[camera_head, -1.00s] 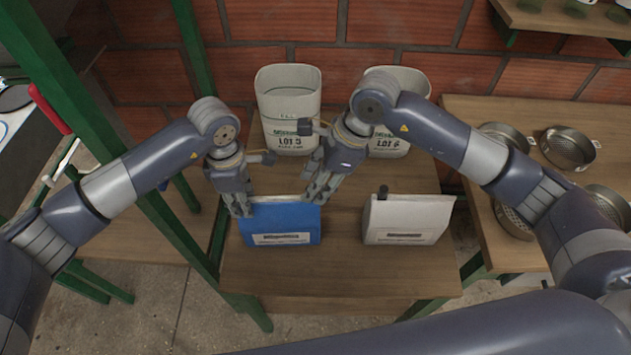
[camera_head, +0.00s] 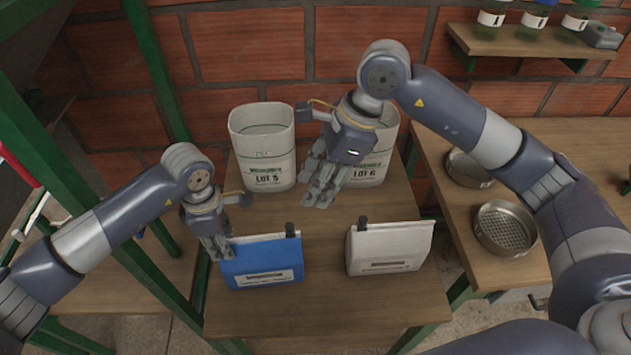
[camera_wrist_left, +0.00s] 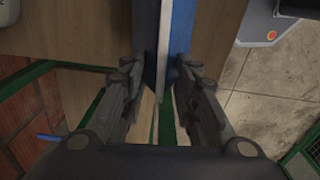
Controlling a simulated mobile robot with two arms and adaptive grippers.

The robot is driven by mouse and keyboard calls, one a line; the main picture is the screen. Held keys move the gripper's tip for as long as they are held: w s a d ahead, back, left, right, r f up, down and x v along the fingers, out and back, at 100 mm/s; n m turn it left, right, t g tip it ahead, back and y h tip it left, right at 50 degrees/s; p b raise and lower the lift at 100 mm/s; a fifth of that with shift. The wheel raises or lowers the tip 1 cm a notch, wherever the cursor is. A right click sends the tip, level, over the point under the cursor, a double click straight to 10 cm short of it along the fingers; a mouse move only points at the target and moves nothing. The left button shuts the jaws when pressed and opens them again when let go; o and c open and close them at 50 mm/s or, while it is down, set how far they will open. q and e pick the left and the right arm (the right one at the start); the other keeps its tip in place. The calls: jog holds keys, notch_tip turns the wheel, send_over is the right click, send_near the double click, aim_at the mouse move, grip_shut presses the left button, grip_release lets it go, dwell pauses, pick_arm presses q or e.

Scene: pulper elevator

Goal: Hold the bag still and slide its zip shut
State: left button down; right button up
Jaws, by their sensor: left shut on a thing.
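The blue bag (camera_head: 262,264) stands upright on the wooden table, with a dark zip slider (camera_head: 291,230) at the right end of its top edge. My left gripper (camera_head: 221,252) is shut on the bag's left end. In the left wrist view, the bag (camera_wrist_left: 163,45) is an upright blue and white strip between the fingers of my left gripper (camera_wrist_left: 160,82). My right gripper (camera_head: 317,196) is above the table behind the blue bag, apart from it and its slider. Its fingers look parted and empty.
A white bag (camera_head: 390,250) with a dark slider (camera_head: 362,222) at its left end stands to the right. Two pale containers, LOT 5 (camera_head: 262,150) and LOT 6 (camera_head: 370,165), stand behind. Sieves (camera_head: 505,228) lie on the right-hand table. A green post (camera_head: 155,75) rises at left.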

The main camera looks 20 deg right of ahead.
pick_arm(q)
jog(key=c, duration=1.2)
grip_release()
jog(key=shift+a+f, duration=0.1)
jog(key=shift+c, duration=0.2)
jog(key=shift+o, duration=0.3)
